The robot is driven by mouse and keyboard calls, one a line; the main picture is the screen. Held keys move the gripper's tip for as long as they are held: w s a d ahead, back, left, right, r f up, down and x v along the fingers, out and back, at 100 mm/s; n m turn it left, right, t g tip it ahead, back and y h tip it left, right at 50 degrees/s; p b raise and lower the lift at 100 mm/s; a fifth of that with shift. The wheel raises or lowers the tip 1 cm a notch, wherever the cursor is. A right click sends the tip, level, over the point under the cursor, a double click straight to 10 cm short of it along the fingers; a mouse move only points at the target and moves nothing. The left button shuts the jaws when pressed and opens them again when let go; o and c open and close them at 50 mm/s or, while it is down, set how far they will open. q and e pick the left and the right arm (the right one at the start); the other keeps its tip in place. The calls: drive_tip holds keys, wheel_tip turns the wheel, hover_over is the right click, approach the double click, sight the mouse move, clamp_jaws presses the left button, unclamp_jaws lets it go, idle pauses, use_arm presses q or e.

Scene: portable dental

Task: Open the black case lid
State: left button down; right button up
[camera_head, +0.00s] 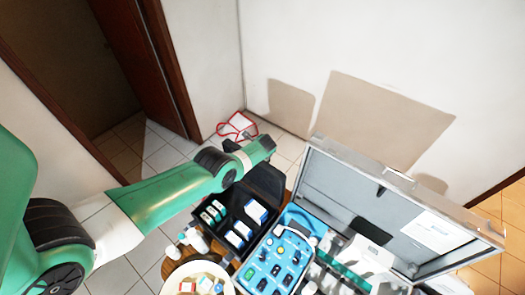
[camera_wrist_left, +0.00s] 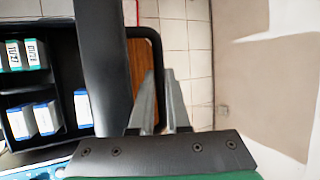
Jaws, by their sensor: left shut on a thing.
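The black case (camera_head: 232,226) stands open in the head view, with boxes in its compartments. Its black lid (camera_head: 266,183) is raised at the far side; in the left wrist view it shows nearly edge-on as a dark upright strip (camera_wrist_left: 104,60). My left gripper (camera_wrist_left: 165,90) is at the lid, shut on the black loop-shaped handle (camera_wrist_left: 142,32) beside that strip. In the head view my left arm reaches over the lid from the left, and its fingertips are hard to make out. My right gripper is in neither view.
An open silver case (camera_head: 400,205) stands to the right, close to the black case. A blue tray of instruments (camera_head: 273,262) lies between them. A round plate (camera_head: 170,286) is at the front. Walls stand behind, and a red-edged item (camera_head: 238,124) lies on the floor.

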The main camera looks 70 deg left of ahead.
use_arm(q)
drive_tip(key=shift+w+f, duration=0.15)
drive_tip(key=shift+f, duration=0.05)
drive_tip(key=c, duration=1.2)
unclamp_jaws()
drive_tip(key=shift+o, duration=0.2)
